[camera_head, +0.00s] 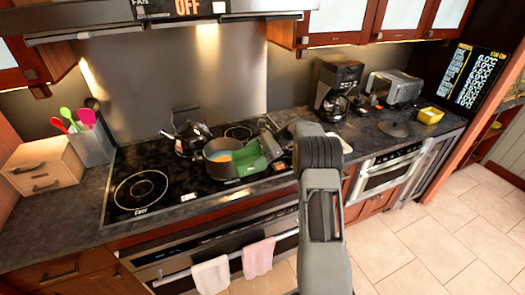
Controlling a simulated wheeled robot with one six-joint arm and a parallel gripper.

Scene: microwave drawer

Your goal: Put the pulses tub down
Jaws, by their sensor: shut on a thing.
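A green tub (252,159), which I take to be the pulses tub, is over the stove, just right of the grey pot. My gripper (268,146) is shut on it at its right side. My arm comes in from the lower right, and the fingertips are small and partly hidden. The tub looks tilted. I cannot tell whether its underside touches the stove or the pot.
The pot (222,158) stands on the black cooktop (150,165) with a kettle (192,137) behind it. A coffee maker (337,85), a toaster oven (394,88) and a yellow tub (431,115) stand on the right counter.

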